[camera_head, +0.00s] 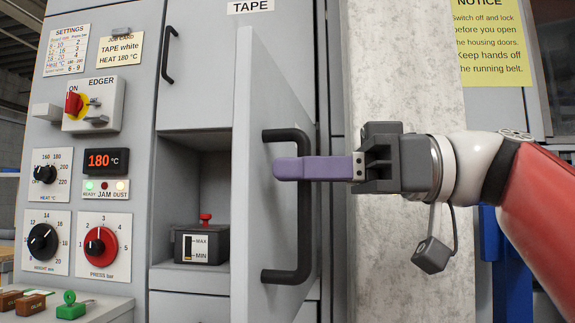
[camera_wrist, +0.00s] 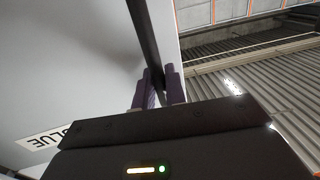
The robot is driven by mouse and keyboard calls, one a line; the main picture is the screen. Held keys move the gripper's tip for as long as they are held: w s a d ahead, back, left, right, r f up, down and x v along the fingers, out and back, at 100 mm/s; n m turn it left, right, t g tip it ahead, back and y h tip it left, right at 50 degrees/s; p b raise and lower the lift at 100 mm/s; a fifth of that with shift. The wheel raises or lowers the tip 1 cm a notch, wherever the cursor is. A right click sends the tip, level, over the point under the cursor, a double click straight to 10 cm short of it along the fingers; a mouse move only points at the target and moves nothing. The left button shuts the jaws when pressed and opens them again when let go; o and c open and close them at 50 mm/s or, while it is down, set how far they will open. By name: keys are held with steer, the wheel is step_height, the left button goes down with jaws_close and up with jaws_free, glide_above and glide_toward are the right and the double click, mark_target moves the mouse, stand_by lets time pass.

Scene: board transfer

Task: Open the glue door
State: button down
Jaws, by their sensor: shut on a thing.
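The glue door (camera_head: 270,75) is a grey panel standing swung open, its inner compartment showing to the left. Its black upright bar handle (camera_head: 290,276) is on the door's face. My gripper (camera_head: 285,169) reaches in from the right, its purple fingers level and shut on the handle's upright bar. In the wrist view, the dark bar (camera_wrist: 141,25) runs between the two purple fingers (camera_wrist: 158,84); the door face fills the left side with a partly seen label (camera_wrist: 45,142). Inside the compartment stands a dark glue pot (camera_head: 217,243) with a red knob and a MAX/MIN gauge.
A closed TAPE door (camera_head: 205,85) is above the compartment. The control panel at left has an edger switch (camera_head: 92,105), dials and a 180 °C display (camera_head: 106,160). A pale post (camera_head: 400,85) stands behind my gripper, with a yellow notice (camera_head: 490,45) to its right.

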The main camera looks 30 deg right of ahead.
steer(key=shift+d, duration=0.15)
steer(key=c, duration=1.8)
jaws_free()
steer(key=shift+s, duration=0.1)
steer(key=p+v, duration=0.2)
steer(key=v, duration=0.5)
steer(key=shift+s+d, duration=0.1)
steer(key=shift+d, duration=0.15)
